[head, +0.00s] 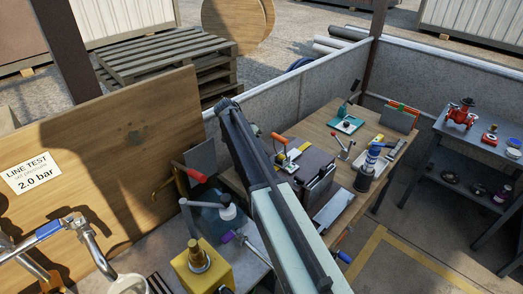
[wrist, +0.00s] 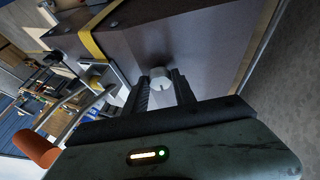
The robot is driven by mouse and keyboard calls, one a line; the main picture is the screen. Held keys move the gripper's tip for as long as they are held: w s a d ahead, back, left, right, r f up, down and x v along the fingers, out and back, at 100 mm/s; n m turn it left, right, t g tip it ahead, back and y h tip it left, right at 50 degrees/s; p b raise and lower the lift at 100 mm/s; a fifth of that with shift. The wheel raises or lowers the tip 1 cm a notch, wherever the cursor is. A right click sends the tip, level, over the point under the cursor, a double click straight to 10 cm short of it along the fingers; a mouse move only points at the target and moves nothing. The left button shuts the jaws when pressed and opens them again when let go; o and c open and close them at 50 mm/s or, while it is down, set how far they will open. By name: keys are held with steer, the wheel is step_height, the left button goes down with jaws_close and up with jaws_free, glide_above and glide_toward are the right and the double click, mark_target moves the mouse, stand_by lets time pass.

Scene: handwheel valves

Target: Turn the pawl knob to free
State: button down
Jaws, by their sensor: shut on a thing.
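The pawl knob (wrist: 160,84), a small pale round knob with a dark mark, sits on the face of a brown-grey box (wrist: 190,40) in the wrist view. My gripper (wrist: 162,78) reaches this face with its two dark fingers on either side of the knob, shut on it. The knob's sides are partly hidden by the fingers. A crank lever with an orange grip (wrist: 38,150) is left of my gripper. In the head view the box (head: 308,162) stands on the wooden bench beside my arm; the knob cannot be made out there.
A board (head: 130,150) reading "LINE TEST 2.0 bar" and a yellow block (head: 203,268) are at left. A grey shelf (head: 460,140) stands right.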

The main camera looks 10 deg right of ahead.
steer(key=shift+s, duration=0.15)
steer(key=c, duration=1)
jaws_free()
steer(key=p+v, duration=0.6)
steer(key=v, duration=0.1)
steer(key=shift+a+r, duration=0.25)
steer(key=shift+r, duration=0.1)
